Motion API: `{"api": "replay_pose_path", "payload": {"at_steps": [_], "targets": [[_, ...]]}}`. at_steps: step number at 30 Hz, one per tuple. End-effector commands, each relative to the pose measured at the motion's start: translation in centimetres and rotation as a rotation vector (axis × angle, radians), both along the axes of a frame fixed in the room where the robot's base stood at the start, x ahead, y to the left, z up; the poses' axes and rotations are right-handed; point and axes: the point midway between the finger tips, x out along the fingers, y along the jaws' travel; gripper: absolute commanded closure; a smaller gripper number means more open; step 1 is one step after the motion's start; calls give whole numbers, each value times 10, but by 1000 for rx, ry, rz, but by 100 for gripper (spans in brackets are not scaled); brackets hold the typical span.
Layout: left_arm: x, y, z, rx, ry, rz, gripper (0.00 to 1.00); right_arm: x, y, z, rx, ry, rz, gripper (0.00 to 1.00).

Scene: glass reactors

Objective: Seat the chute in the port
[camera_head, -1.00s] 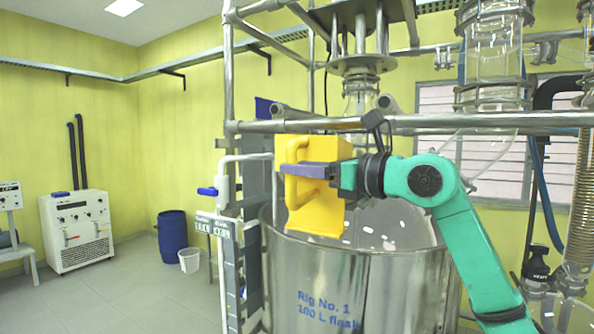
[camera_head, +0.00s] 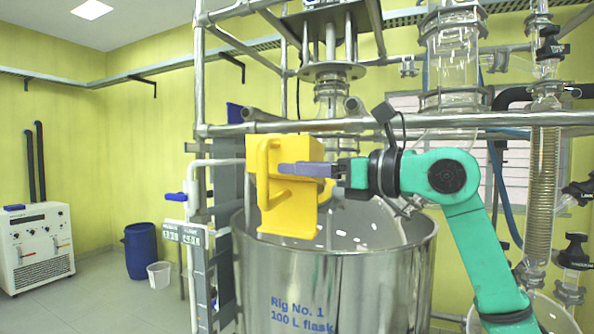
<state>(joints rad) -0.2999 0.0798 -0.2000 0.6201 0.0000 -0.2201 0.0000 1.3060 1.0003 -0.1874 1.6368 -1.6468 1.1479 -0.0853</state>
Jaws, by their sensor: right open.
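The yellow chute (camera_head: 297,205), a box-like piece with a loop handle on its left, stands upright over the mouth of the steel vessel (camera_head: 330,285), near its back left. My right gripper (camera_head: 290,169) is open at the chute's handle. Its finger lies across the chute's front, with the tip overlapping the right part of the handle. The port is hidden behind the chute and the vessel rim, so I cannot tell how the chute's lower end sits. My left gripper is not in view.
A horizontal steel rail (camera_head: 440,122) runs just above the chute and my right wrist. Glassware (camera_head: 452,60) and a coiled condenser (camera_head: 541,195) stand at right. A blue drum (camera_head: 141,251) and white bucket (camera_head: 159,274) stand on the floor at left.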

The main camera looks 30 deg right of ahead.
Motion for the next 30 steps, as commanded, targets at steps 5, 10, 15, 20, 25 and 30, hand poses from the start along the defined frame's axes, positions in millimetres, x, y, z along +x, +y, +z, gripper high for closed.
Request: {"api": "replay_pose_path", "payload": {"at_steps": [5, 10, 15, 20, 25, 30], "targets": [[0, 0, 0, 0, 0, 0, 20, 0, 0, 0, 0, 0, 0, 22], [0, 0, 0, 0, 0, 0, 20, 0, 0, 0, 0, 0, 0, 18], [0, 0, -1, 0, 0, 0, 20, 0, -1, -2, 0, 4, 0, 18], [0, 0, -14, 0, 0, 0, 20, -20, -12, -5, -1, -1, -4, 18], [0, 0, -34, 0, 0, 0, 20, -64, -37, -6, -1, -3, -7, 18], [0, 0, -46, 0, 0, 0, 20, -105, -59, -5, -1, -1, -4, 18]]}}
